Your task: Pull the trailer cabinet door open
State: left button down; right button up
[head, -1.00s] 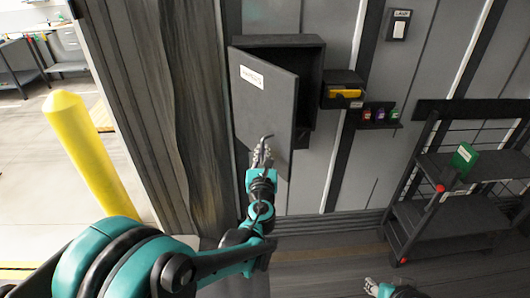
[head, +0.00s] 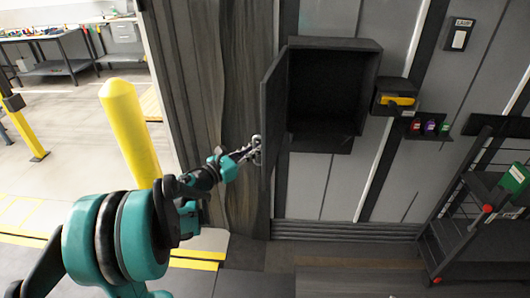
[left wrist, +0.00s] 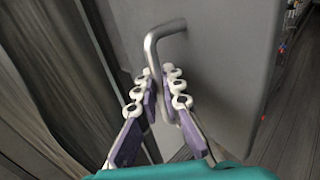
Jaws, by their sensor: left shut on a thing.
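The grey cabinet door (head: 270,115) stands wide open, seen nearly edge-on, hinged at the left of the dark cabinet (head: 325,95). The cabinet's inside is in plain view and looks empty. My left gripper (head: 256,150) is at the door's outer face. In the left wrist view its two fingers (left wrist: 161,98) are closed around the bent metal handle (left wrist: 164,33), whose upper end meets the grey door (left wrist: 225,60). My right gripper is not in the head view.
A yellow device (head: 397,101) sits in a small wall box right of the cabinet, above a shelf of small bottles (head: 429,127). A dark rack (head: 465,215) stands at the right. A yellow bollard (head: 131,130) stands at the left, behind my left arm.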

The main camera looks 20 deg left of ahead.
pick_arm(q)
jog(key=shift+w+a+r+h, duration=0.15)
jog(key=shift+a+h, duration=0.15)
jog(key=shift+a, duration=0.15)
jog(key=c, duration=1.6)
grip_release()
jog(key=shift+d, duration=0.1)
jog(key=shift+c, duration=0.2)
jog(key=shift+w+d, duration=0.1)
jog(key=v, duration=1.2)
